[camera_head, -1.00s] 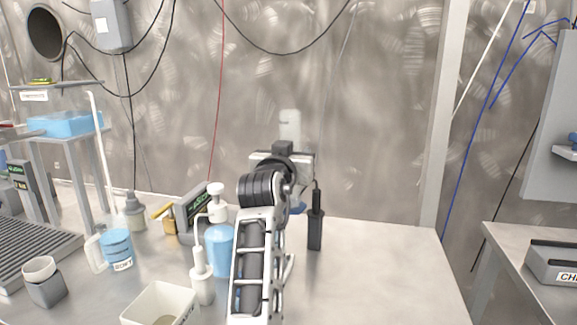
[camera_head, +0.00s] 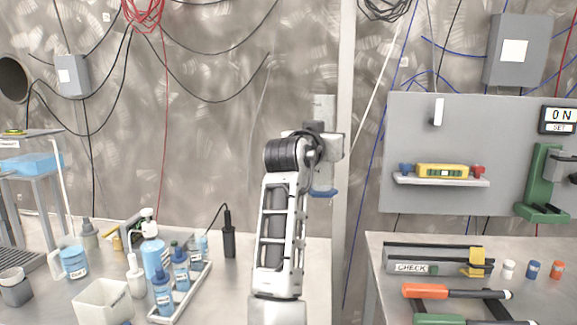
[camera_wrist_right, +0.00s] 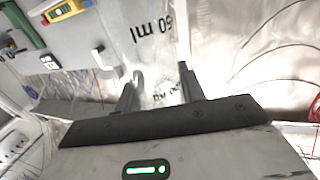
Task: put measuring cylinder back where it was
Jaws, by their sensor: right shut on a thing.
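The measuring cylinder (camera_head: 323,106) is clear, with a blue foot (camera_head: 325,192). It stands upright in my right gripper, raised in front of the wall near the pale post. In the right wrist view the clear cylinder (camera_wrist_right: 152,38), with dark printed marks, sits between the two fingers of my right gripper (camera_wrist_right: 160,92), which is shut on it. In the head view my own wrist hides the cylinder's middle and the fingertips. My left gripper is not in view.
The left bench holds a white tray (camera_head: 187,302) of blue bottles, a white bin (camera_head: 103,302) and a black probe (camera_head: 229,241). A gap separates the benches.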

